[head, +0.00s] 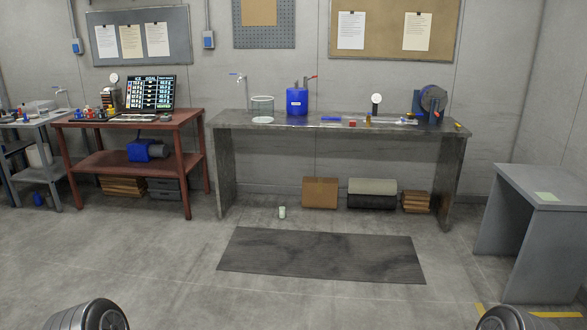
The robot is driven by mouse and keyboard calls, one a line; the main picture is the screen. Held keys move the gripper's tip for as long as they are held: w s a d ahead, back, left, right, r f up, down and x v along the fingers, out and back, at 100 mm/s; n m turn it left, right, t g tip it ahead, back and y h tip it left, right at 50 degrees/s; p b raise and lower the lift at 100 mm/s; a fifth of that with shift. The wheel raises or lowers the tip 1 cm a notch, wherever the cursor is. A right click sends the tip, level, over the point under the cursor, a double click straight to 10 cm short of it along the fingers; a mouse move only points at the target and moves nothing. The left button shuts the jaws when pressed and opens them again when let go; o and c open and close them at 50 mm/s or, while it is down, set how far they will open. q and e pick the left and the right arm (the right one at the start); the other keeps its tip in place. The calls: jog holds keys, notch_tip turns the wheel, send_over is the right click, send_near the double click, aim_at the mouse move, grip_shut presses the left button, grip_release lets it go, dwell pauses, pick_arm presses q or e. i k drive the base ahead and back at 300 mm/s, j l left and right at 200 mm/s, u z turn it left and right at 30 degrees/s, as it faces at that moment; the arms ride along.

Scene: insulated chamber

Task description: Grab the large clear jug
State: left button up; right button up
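A clear cylindrical vessel (262,107), which looks like the large clear jug, stands upright near the left end of the long grey bench. A blue container (297,102) with a red-handled tap stands just right of it, a small gap apart. A pale round disc lies on the bench in front of the clear vessel. Only rounded grey parts of my two arms show at the bottom left and bottom right corners. Both grippers are out of the picture, far from the bench.
The long grey bench (225,122) has open space below, with a cardboard box (320,192) and a white cup (282,212) on the floor. A dark mat (320,256) lies before it. A red table (75,122) stands left, a grey table (540,185) right.

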aim_at(262, 108)
jog(key=i, duration=3.4)
jog(key=i+j, duration=0.1)
jog(key=i, duration=1.6)
jog(key=i+z, duration=0.2)
jog(key=i, duration=0.4)
